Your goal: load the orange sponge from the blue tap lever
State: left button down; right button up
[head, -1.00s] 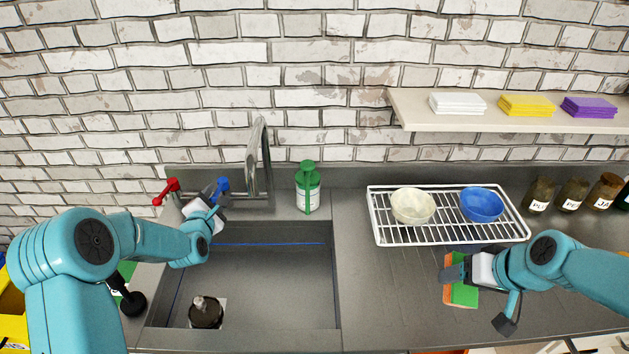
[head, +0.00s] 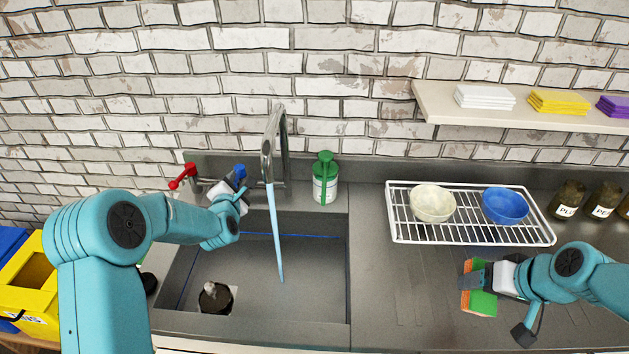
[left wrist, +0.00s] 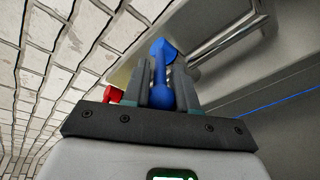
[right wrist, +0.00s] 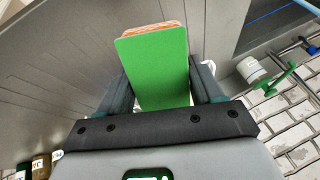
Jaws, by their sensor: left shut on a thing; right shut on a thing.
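The orange sponge with a green pad (head: 482,290) is held in my right gripper (head: 484,277), over the counter in front of the drying rack. In the right wrist view the green face of the sponge (right wrist: 155,70) sits between both fingers. My left gripper (head: 235,188) is shut on the blue tap lever (head: 241,171). In the left wrist view the lever (left wrist: 161,75) is between the fingers. A blue stream of water (head: 275,230) runs from the tap spout (head: 272,150) into the sink (head: 255,270).
A red lever (head: 182,176) is left of the blue one. A green-pump bottle (head: 325,178) stands behind the sink. The wire rack (head: 470,240) holds a cream bowl (head: 433,204) and a blue bowl (head: 505,205). A dark object (head: 216,298) lies in the sink. The counter between sink and sponge is clear.

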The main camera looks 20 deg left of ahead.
pick_arm(q)
jog(key=shift+r, duration=0.15)
pick_arm(e)
jog(key=shift+a, duration=0.1)
pick_arm(q)
jog(key=c, duration=1.2)
grip_release()
jog(key=shift+w, duration=0.1)
jog(key=shift+o, duration=0.4)
jog(key=shift+w+f, duration=0.15)
jog(key=shift+f, duration=0.05)
pick_arm(e)
jog(key=shift+w+f, duration=0.1)
jog(key=shift+w, duration=0.1)
pick_arm(q)
jog(key=shift+s, duration=0.25)
pick_arm(e)
jog(key=shift+s, duration=0.15)
notch_tip(320, 180, down, 3)
jog(key=b, duration=0.2)
jog(key=shift+b, duration=0.4)
pick_arm(q)
jog(key=v, duration=1.1)
jog(key=shift+s, duration=0.2)
jog(key=shift+s+d+r, duration=0.1)
jog(key=shift+r, duration=0.05)
